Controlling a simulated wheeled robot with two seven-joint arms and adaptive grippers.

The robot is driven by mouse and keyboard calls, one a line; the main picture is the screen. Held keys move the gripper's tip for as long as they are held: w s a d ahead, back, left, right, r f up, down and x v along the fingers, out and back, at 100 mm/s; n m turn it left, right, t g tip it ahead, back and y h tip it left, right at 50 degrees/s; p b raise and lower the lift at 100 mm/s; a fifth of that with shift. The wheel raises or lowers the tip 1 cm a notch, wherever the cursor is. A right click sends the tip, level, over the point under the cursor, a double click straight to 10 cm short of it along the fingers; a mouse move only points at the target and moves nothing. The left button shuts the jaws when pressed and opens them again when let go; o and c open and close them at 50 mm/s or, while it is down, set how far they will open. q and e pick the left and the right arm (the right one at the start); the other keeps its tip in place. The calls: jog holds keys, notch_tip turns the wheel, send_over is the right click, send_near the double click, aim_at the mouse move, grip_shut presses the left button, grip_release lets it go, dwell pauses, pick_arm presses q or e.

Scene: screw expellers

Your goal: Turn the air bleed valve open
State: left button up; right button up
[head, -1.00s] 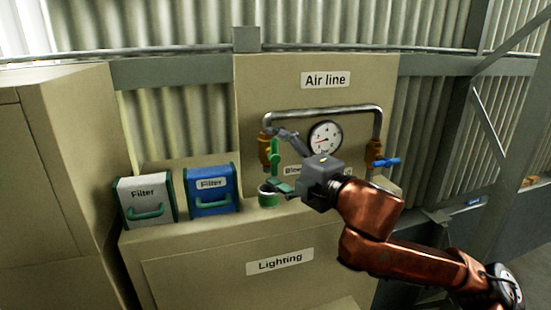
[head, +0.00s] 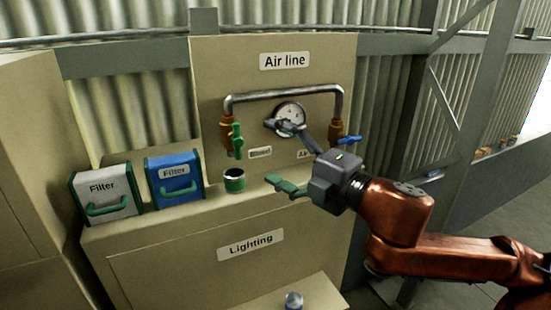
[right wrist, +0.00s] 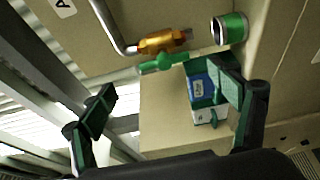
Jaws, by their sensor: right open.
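The bleed valve has a brass body (head: 226,128) on the left pipe end and a green lever (head: 237,142) that stands upright. A label reading "Bleed" (head: 260,153) is to its right. In the right wrist view the green lever (right wrist: 163,62) lies beside the brass body (right wrist: 165,40), beyond my fingers. My right gripper (head: 282,156) is open and empty, its fingers spread one above the other, to the right of the green lever and apart from it. One finger covers part of the gauge. My left gripper is not in view.
A blue lever (head: 346,140) sits at the right pipe end. A pressure gauge (head: 290,112) is between the valves. A green-banded cup (head: 234,180) stands on the ledge below the green lever. White (head: 105,191) and blue (head: 174,180) filter boxes stand left.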

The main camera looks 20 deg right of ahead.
jog(key=shift+s+a+f, duration=0.15)
jog(key=shift+s+f, duration=0.05)
jog(key=shift+s, duration=0.55)
dwell(0.3)
